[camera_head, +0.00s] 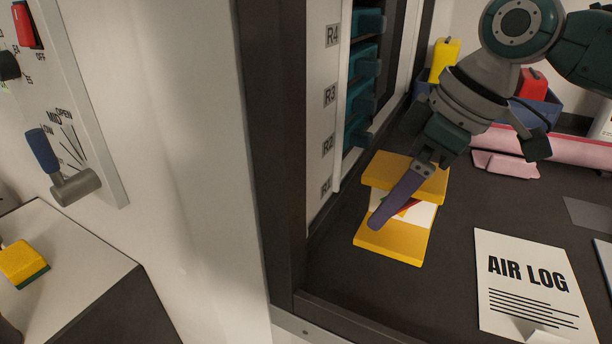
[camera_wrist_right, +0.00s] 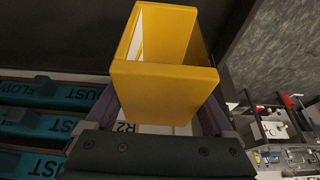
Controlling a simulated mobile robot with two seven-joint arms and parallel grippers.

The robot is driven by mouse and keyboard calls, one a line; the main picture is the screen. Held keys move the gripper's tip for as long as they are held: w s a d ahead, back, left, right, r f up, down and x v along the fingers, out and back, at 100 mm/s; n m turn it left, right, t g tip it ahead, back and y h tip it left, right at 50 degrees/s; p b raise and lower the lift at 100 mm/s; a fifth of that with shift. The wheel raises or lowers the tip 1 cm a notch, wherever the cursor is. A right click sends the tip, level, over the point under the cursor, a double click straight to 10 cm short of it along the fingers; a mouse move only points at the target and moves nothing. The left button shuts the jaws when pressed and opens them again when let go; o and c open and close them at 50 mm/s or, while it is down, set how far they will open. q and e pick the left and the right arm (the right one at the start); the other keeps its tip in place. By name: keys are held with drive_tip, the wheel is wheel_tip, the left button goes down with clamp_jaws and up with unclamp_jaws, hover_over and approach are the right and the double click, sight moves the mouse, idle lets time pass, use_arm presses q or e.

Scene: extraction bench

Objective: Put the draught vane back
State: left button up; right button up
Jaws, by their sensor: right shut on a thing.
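The yellow piece that I take for the draught vane (camera_head: 390,243) shows at the bench's left side, near the wall panel, with a white card and a red mark between its two yellow plates. My right gripper (camera_head: 384,212) is shut on it, with a purple finger across its near face. In the right wrist view the yellow piece (camera_wrist_right: 163,92) looks like an open frame and sits between the purple fingers. I cannot tell whether it touches the bench. My left gripper is not in view.
Teal slides (camera_head: 361,95) line the panel marked R1 to R4, just left of the vane. An AIR LOG sheet (camera_head: 530,285) lies at the right front. A pink roll (camera_head: 570,148) and a blue bin (camera_head: 545,112) stand behind. Dark bench (camera_head: 350,285) is clear in front.

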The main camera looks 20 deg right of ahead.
sight(433, 176)
drive_tip(key=shift+f, duration=3.1)
drive_tip(key=shift+f, duration=0.15)
drive_tip(key=o, duration=1.4)
drive_tip(key=v, duration=1.2)
